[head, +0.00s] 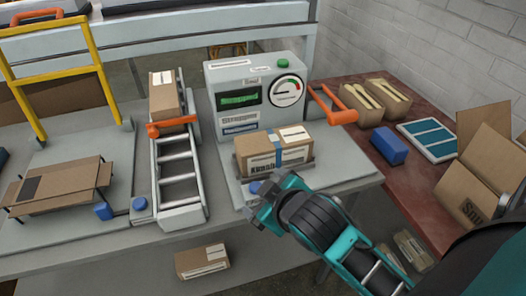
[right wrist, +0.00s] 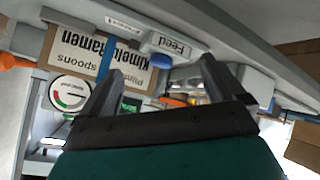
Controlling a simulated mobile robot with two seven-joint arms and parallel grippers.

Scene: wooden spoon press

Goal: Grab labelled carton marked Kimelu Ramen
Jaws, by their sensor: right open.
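A brown carton (head: 273,150) with a blue band and a white label sits on the plate of the grey machine in the head view. In the right wrist view, this carton (right wrist: 75,48) appears upside down and its print reads "Kimelu Ramen" and "spoons". My right gripper (head: 264,196) is just in front of the carton, low by the machine's front edge. In the right wrist view, my right gripper (right wrist: 162,68) is open with nothing seen between its fingers. One finger overlaps the carton's edge in the picture; contact cannot be told. My left gripper is not in view.
The grey machine (head: 230,108) has a dial and an orange handle (head: 335,106). A blue "Feed" button (right wrist: 170,44) is near the gripper. A ladder-like chute (head: 180,170) holds another carton (head: 163,100). Open boxes (head: 470,190) stand on the red-brown table (head: 420,185) at right.

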